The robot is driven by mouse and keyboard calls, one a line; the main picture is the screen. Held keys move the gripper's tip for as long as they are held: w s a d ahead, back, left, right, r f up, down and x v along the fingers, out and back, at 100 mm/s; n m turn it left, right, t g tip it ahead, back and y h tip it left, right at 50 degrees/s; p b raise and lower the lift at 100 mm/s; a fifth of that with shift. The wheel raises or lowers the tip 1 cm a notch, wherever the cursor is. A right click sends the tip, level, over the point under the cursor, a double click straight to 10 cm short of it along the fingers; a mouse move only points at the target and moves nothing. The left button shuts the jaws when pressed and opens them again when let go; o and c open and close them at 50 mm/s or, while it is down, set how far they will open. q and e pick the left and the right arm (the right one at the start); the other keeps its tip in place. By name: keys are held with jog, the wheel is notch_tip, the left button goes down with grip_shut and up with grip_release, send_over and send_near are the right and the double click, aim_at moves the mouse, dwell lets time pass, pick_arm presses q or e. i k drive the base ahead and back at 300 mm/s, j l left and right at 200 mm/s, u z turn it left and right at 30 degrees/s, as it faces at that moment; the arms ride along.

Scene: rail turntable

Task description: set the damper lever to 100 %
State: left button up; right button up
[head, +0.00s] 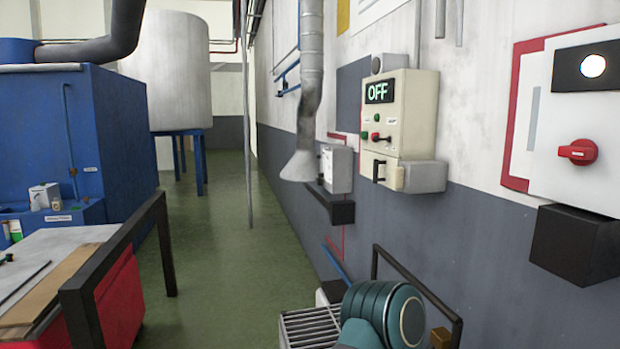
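I cannot make out a lever marked as the damper lever or any percent scale. A grey metal duct (312,45) comes down along the right wall and ends in a flared hood (300,166). Neither gripper is in view. A teal arm joint of mine shows at the bottom, right of centre.
A white panel with a red rotary switch (578,152) is at right, above a black box (575,244). A black rail (420,288) stands low by the wall. A red cart (120,300) and blue machine (45,130) are at left. Green floor (215,260) between is clear.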

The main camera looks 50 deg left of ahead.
aim_at(319, 180)
jog(key=u, duration=1.45)
jog(key=i+j+u, duration=0.1)
jog(key=j+u, duration=0.2)
jog(key=j, duration=0.15)
jog(key=i+j+u, duration=0.15)
jog(key=j+u, duration=0.15)
jog(key=j, duration=0.15)
jog(key=i+j+u, duration=0.45)
jog(key=i+j, duration=0.3)
jog(key=i+z, duration=0.4)
jog(key=i, duration=0.3)
jog(key=i+j+z, duration=0.15)
jog(key=i+z, duration=0.2)
jog(key=i, duration=0.35)
jog(key=i+z, duration=0.25)
jog(key=i, duration=0.15)
jog(key=i+j+z, duration=0.25)
jog(key=i, duration=0.2)
jog(key=i+j+z, duration=0.1)
jog(key=i+z, duration=0.15)
jog(key=i, duration=0.15)
jog(key=i+j+z, duration=0.25)
jog(key=i, duration=0.15)
